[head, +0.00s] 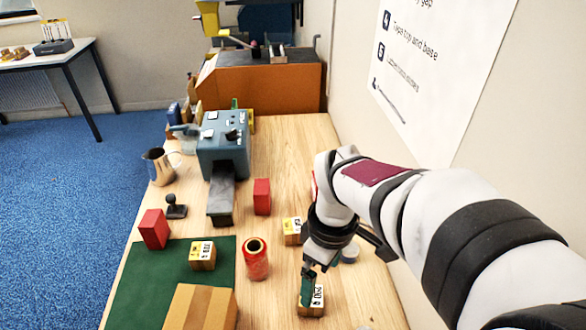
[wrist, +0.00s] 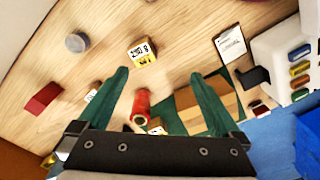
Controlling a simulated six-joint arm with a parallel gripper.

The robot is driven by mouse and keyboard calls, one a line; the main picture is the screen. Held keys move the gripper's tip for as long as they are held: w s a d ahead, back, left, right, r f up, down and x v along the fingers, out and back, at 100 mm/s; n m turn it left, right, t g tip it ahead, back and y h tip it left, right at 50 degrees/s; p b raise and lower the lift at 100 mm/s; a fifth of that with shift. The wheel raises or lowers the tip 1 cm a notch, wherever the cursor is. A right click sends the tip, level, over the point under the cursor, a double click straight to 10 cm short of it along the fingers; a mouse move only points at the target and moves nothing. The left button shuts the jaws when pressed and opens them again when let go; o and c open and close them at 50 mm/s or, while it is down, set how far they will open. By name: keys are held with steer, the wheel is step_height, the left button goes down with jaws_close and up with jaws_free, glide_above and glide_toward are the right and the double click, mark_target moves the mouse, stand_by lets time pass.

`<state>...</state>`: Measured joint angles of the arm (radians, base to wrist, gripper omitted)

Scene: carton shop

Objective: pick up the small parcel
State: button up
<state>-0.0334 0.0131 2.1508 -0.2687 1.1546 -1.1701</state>
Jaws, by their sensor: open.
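Three small brown parcels with yellow and white labels are in view, and I cannot tell which one the task means. One parcel (head: 317,302) is partly hidden behind my gripper (head: 307,290); it seems to be the parcel (wrist: 143,53) beyond the fingertips in the wrist view. A second parcel (head: 292,229) stands farther back on the table. A third parcel (head: 203,258) sits on the green mat (head: 150,270). My gripper is open and empty, with its green fingers (wrist: 160,76) spread wide; no parcel is between them.
A red roll (head: 256,262) stands left of the gripper. A large carton (head: 200,308) lies on the mat. Red boxes (head: 262,196) and (head: 154,230), a grey-blue machine (head: 222,145), a stamp (head: 176,207) and a grey roll (head: 350,252) stand around. A wall is close on the right.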

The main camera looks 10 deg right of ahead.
steer(key=w+f+n, duration=0.4)
steer(key=w+n, duration=0.2)
steer(key=f, duration=1)
steer(key=s+f, duration=0.1)
steer(key=f, duration=0.3)
steer(key=shift+a+f, duration=0.1)
steer(key=shift+f, duration=0.3)
jaws_close()
